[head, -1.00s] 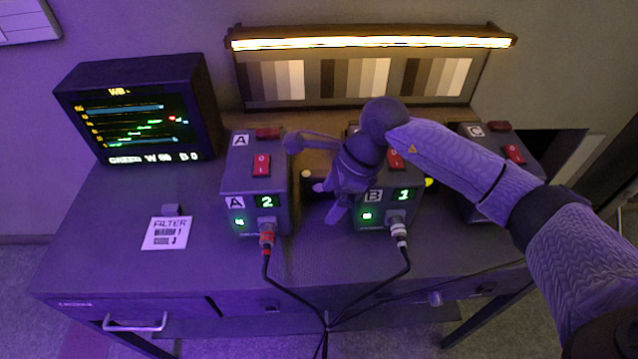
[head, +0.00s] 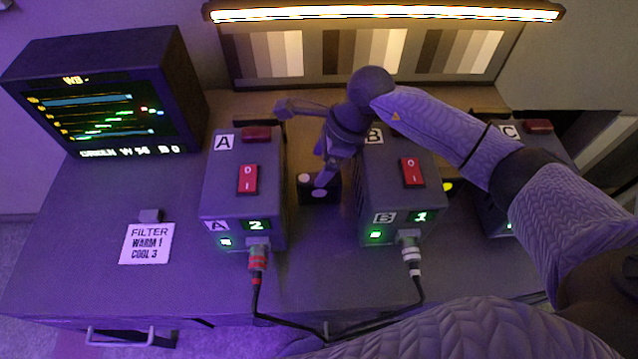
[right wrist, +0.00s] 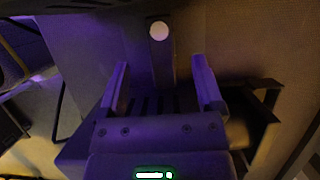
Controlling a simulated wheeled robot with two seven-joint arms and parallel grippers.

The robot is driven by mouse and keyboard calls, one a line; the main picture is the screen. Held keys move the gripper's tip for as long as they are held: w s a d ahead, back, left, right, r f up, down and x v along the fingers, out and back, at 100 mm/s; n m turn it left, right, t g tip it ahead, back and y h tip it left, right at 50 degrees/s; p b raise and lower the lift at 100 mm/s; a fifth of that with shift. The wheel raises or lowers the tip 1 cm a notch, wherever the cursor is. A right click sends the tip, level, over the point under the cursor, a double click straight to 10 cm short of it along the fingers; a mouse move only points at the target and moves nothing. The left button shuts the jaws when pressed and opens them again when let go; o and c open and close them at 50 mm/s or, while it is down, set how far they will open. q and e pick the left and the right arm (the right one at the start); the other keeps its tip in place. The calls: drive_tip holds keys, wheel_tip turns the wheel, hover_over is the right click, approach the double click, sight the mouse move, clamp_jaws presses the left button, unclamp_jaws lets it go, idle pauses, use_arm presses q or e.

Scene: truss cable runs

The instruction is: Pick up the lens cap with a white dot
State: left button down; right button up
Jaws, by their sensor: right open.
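A dark lens cap (head: 309,195) with a white dot stands in the gap between box A (head: 242,190) and box B (head: 400,190). In the right wrist view the white dot (right wrist: 159,30) shows on a dark face, beyond the fingertips and between their lines. My right gripper (head: 322,180) points down into the gap, close to the cap and partly covering it. Its jaws are open and hold nothing; the two fingers (right wrist: 162,78) stand apart in the wrist view. I cannot tell whether a finger touches the cap. My left gripper is not in view.
A yellow-dotted thing (head: 447,186) shows between box B and box C (head: 540,150). Cables leave the fronts of boxes A and B. A monitor (head: 100,100) and a filter card (head: 146,243) are at left. A lit chart panel (head: 375,55) stands behind.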

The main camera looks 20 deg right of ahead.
sight(311, 178)
drive_tip(key=b+x, duration=0.1)
drive_tip(key=x, duration=0.4)
clamp_jaws()
